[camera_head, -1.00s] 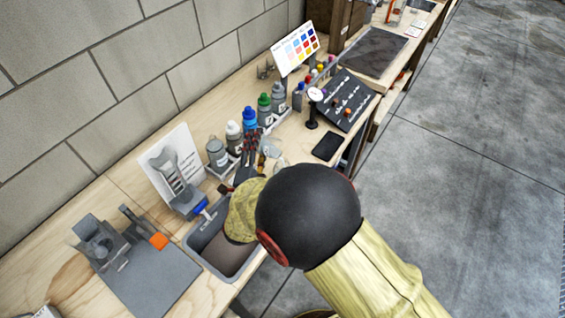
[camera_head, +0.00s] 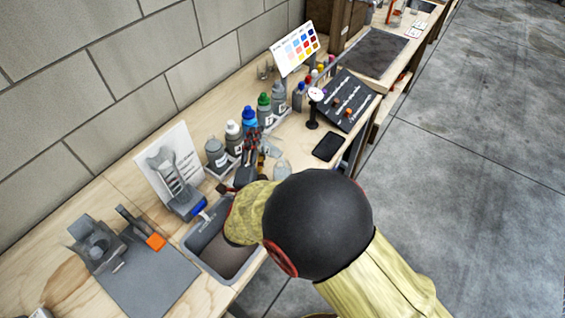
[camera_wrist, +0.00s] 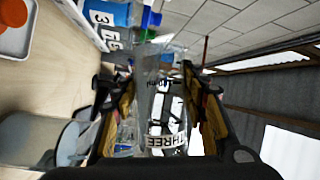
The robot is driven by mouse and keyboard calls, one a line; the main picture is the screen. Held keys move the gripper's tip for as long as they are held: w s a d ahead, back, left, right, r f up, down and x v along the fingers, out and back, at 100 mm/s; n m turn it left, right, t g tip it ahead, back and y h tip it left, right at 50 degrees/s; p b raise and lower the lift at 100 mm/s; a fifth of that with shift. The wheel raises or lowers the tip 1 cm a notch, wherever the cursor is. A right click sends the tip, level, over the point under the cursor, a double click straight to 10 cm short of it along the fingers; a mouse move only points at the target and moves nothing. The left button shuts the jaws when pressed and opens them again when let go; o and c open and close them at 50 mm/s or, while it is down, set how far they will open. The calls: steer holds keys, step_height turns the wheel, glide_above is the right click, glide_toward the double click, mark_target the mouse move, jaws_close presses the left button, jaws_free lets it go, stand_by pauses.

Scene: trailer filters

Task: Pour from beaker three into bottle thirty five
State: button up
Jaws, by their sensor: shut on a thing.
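My gripper (camera_wrist: 156,85) is shut on beaker three (camera_wrist: 165,143), a clear vessel with "THREE" printed on its side. In the wrist view the beaker lies between the two fingers, and its far end is hard to make out. In the head view my gripper (camera_head: 256,148) is beside the row of bottles, largely behind my arm. A blue bottle (camera_wrist: 113,14) with a white label starting with "3" shows beyond the fingers in the wrist view. Which bottle is thirty five cannot be read for certain. A blue-capped bottle (camera_head: 249,117) stands close behind my gripper in the head view.
A white-capped bottle (camera_head: 233,131), a green-capped bottle (camera_head: 264,102) and grey bottles stand nearby. Another clear vessel (camera_head: 282,170) is near the front edge. A sink (camera_head: 207,255) lies left of my arm. A black panel (camera_head: 350,98) and dark pad (camera_head: 328,147) are right.

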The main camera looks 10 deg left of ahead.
steer(key=shift+d+r+m+b, duration=0.15)
steer(key=shift+r+m+b, duration=0.35)
steer(key=shift+b, duration=0.75)
stand_by(0.3)
steer(key=shift+p, duration=0.55)
